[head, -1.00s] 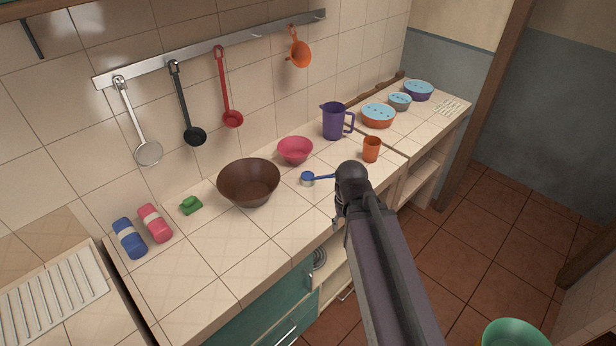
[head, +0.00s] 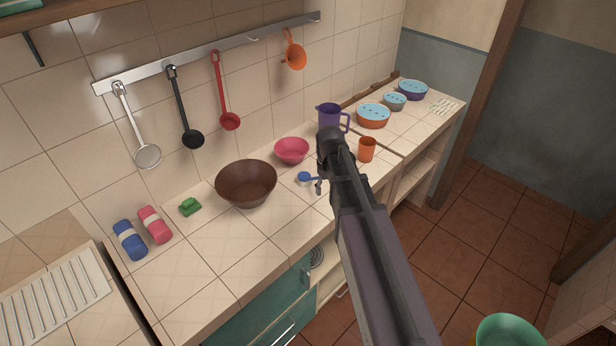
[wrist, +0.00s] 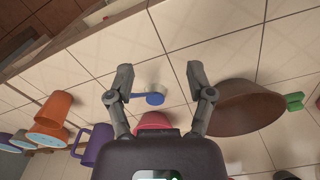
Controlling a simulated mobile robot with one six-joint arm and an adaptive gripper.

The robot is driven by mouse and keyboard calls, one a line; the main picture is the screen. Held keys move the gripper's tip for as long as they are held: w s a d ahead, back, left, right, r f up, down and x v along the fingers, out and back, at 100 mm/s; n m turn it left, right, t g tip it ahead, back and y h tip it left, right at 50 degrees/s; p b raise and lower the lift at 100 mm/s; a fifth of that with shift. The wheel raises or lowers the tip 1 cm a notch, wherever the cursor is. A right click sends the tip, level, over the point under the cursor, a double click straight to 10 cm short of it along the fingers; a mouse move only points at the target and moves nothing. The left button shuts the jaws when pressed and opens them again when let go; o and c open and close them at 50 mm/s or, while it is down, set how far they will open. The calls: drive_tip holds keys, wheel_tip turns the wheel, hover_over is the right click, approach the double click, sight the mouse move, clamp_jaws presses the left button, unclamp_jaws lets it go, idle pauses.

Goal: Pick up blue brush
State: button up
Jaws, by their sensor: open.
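The blue brush (head: 304,176) lies on the tiled counter, right of the brown bowl and in front of the pink bowl. Its round head shows in the head view; my arm and gripper hide most of the handle. In the wrist view the brush (wrist: 156,98) shows its round blue head and pale underside between my fingers, its handle running left behind the left finger. My gripper (wrist: 157,85) is open and empty, its fingers spread on either side of the brush head. I cannot tell its exact height above the counter. In the head view my gripper (head: 319,186) is partly hidden by my arm.
The brown bowl (head: 246,184), pink bowl (head: 291,150), purple jug (head: 328,115) and orange cup (head: 367,149) stand around the brush. A green object (head: 190,207) lies left of the brown bowl. Utensils hang from a wall rail (head: 215,50). Front-left counter tiles are clear.

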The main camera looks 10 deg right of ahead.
drive_tip(key=w+r+n+p, duration=0.2)
drive_tip(key=w+n, duration=0.2)
drive_tip(key=w, duration=1.1)
drive_tip(key=shift+w+d+r, duration=0.15)
drive_tip(key=shift+w+r, duration=0.15)
drive_tip(key=shift+r, duration=0.1)
drive_tip(key=shift+f, duration=0.1)
drive_tip(key=b, duration=0.8)
hover_over(317, 179)
drive_tip(key=f, duration=0.5)
drive_tip(key=w+f, duration=0.1)
drive_tip(key=f, duration=0.2)
drive_tip(key=shift+d, duration=0.3)
drive_tip(key=shift+f, duration=0.2)
drive_tip(key=shift+f+b, duration=0.15)
drive_tip(key=shift+b, duration=0.2)
drive_tip(key=shift+a+f+b, duration=0.15)
drive_tip(key=shift+f+b, duration=2.3)
drive_tip(key=shift+f, duration=0.05)
drive_tip(key=shift+f, duration=0.2)
